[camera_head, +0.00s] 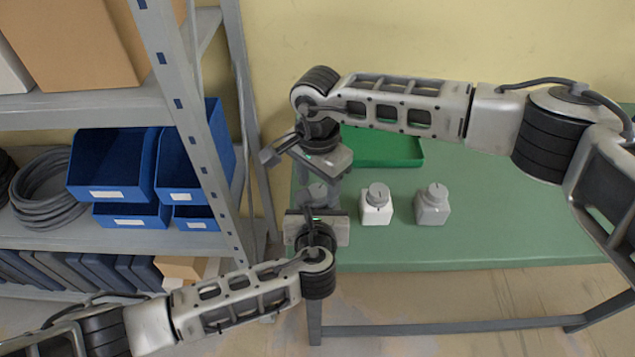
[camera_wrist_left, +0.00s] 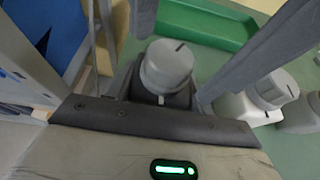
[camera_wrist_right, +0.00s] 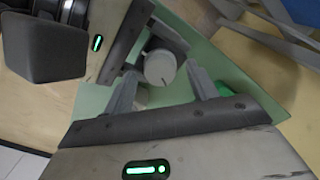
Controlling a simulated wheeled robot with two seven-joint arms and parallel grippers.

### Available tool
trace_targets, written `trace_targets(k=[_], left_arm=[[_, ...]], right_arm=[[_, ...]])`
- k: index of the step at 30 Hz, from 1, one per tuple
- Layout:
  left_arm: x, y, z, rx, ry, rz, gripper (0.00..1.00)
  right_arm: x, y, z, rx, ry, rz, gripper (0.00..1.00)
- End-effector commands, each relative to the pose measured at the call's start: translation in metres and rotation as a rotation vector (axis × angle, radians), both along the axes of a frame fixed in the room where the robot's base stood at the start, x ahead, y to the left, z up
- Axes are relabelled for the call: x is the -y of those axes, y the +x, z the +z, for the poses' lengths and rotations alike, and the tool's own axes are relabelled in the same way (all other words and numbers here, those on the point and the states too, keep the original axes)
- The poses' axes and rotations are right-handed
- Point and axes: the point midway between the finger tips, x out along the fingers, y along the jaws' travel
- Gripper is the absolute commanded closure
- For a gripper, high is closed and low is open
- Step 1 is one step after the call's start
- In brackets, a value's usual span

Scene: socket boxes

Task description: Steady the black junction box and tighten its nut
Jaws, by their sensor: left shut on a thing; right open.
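The black junction box (camera_wrist_left: 160,97) shows in the left wrist view as a dark body under a round grey nut (camera_wrist_left: 167,66) with a dark mark on top. My left gripper (camera_head: 317,208) is shut on the box, with a finger on each side. In the head view, the grippers mostly hide the box; its grey nut (camera_head: 317,191) shows. My right gripper (camera_head: 322,176) is open and tilted above it. In the right wrist view, the nut (camera_wrist_right: 160,68) appears near and between the open fingertips; I cannot tell whether they touch it.
A white box (camera_head: 376,211) and a grey box (camera_head: 432,211), each with a round grey knob, stand to the right on the green table (camera_head: 490,220). A green tray (camera_head: 385,149) lies behind. A shelf rack with blue bins (camera_head: 112,165) stands close on the left.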

Motion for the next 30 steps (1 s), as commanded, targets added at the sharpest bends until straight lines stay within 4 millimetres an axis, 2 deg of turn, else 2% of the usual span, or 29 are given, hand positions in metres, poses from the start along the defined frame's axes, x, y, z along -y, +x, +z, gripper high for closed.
trace_targets(k=[10, 11, 15, 16, 22, 30], left_arm=[[0.0003, -0.0002, -0.0001, 0.0, 0.0, -0.001, 0.75], [0.0003, -0.0002, -0.0001, 0.0, 0.0, -0.001, 0.75], [0.0003, -0.0002, -0.0001, 0.0, 0.0, -0.001, 0.75], [0.0003, -0.0002, -0.0001, 0.0, 0.0, -0.001, 0.75], [0.0002, -0.0001, -0.0001, 0.0, 0.0, 0.0, 0.75], [-0.0001, -0.0001, -0.0002, 0.0, 0.0, 0.0, 0.75]], right_arm=[[0.0, 0.0001, -0.0054, 0.0, 0.0, 0.0, 0.43], [0.0, 0.0001, -0.0054, 0.0, 0.0, 0.0, 0.45], [-0.0001, 0.0001, -0.0052, 0.0, 0.0, 0.0, 0.84], [0.0, 0.0, -0.0052, 0.0, 0.0, 0.0, 0.88], [-0.0001, 0.0, -0.0049, 0.0, 0.0, -0.049, 0.88], [-0.0004, -0.0002, -0.0047, -0.001, 0.001, -0.342, 0.88]])
